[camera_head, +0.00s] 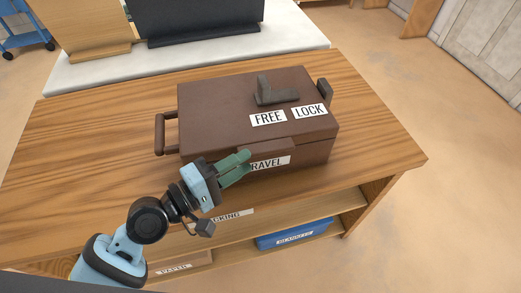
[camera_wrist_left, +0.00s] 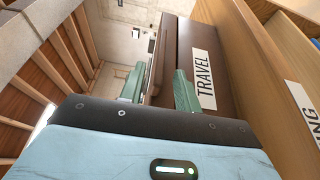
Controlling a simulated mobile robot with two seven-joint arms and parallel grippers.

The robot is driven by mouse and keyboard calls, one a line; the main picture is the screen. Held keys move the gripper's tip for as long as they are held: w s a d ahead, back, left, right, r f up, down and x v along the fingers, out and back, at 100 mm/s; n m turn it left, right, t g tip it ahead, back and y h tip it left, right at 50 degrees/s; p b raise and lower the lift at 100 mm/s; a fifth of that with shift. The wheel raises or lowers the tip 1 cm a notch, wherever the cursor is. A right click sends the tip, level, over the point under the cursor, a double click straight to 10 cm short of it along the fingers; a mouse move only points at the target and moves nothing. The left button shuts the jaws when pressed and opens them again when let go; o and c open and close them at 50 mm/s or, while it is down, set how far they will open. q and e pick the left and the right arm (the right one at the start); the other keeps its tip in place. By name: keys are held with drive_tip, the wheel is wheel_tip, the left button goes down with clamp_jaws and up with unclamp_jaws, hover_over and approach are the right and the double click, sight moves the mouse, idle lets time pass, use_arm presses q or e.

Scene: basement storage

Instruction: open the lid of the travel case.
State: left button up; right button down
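The brown travel case (camera_head: 215,105) stands on the wooden table with its lid (camera_head: 225,92) down. A dark L-shaped latch (camera_head: 275,95) sits on the lid behind the white FREE (camera_head: 267,118) and LOCK (camera_head: 309,111) labels. A lip (camera_head: 268,147) juts from the front above the TRAVEL label (camera_head: 268,163), which also shows in the left wrist view (camera_wrist_left: 203,78). My left gripper (camera_head: 240,166) is at the case's front, its green fingers apart. In the wrist view, the brown lip shows between the fingers (camera_wrist_left: 158,88); contact is unclear. My right gripper is out of view.
The case has a side handle (camera_head: 160,133) at left. The table top (camera_head: 80,150) is clear on the left. A shelf below holds a blue bin (camera_head: 290,237). A pale counter (camera_head: 180,65) with dark and wooden objects stands behind.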

sight(260, 151)
use_arm(q)
drive_tip(key=x, duration=0.5)
drive_tip(key=shift+w+d+p, duration=0.15)
drive_tip(key=shift+d+p, duration=0.1)
drive_tip(key=shift+p, duration=0.05)
drive_tip(key=shift+c, duration=0.2)
clamp_jaws()
